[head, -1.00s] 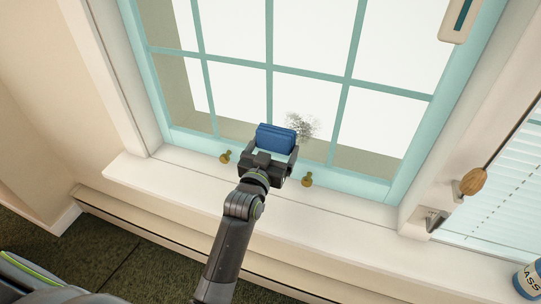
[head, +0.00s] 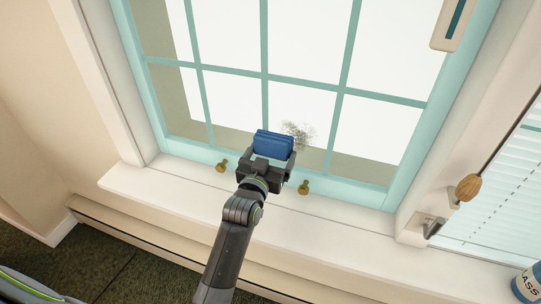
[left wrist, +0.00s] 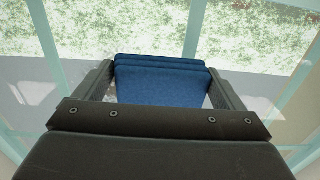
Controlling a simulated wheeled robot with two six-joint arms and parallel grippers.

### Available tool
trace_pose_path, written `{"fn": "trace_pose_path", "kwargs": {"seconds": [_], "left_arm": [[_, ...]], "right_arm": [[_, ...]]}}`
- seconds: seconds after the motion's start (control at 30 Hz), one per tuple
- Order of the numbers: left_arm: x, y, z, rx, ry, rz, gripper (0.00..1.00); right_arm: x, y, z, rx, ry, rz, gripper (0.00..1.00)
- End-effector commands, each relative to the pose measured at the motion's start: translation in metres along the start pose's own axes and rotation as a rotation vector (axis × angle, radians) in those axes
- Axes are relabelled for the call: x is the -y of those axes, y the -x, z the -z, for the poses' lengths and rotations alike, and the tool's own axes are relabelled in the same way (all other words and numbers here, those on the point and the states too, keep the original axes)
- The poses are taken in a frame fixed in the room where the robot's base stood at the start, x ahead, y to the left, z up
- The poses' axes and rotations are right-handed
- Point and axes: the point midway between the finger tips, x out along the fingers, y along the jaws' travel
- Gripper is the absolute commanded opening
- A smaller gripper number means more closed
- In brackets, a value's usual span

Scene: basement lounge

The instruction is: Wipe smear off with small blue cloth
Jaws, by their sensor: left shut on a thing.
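My left gripper (head: 272,156) is shut on the small folded blue cloth (head: 272,144), in front of the lower part of the window in the head view. The cloth also shows between the fingers in the left wrist view (left wrist: 160,82). The grey, speckled smear (head: 299,132) is on a lower pane, just right of and slightly above the cloth. The cloth's right edge lies close to the smear; I cannot tell whether the cloth touches the glass. The smear is not clear in the left wrist view. My right gripper is not in view.
Two brass knobs, one left (head: 222,166) and one right (head: 304,187), stand at the window's lower frame. The white sill (head: 150,189) is clear. A wooden-handled tool (head: 468,188) hangs at the right, and a blue-labelled container (head: 528,283) stands at lower right.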

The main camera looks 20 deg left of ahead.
Motion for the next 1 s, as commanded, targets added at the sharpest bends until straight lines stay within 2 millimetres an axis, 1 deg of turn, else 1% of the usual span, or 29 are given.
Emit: {"fn": "trace_pose_path", "kwargs": {"seconds": [0.73,0.87,1.0], "left_arm": [[0.000,-0.013,0.001,-0.002,-0.001,0.000,0.72],[-0.008,-0.013,0.001,0.000,0.001,0.000,0.72],[-0.021,-0.012,0.002,0.000,0.003,0.000,0.72]], "right_arm": [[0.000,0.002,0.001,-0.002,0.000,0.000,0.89],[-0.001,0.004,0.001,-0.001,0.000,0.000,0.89],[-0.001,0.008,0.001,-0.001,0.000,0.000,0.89]]}}
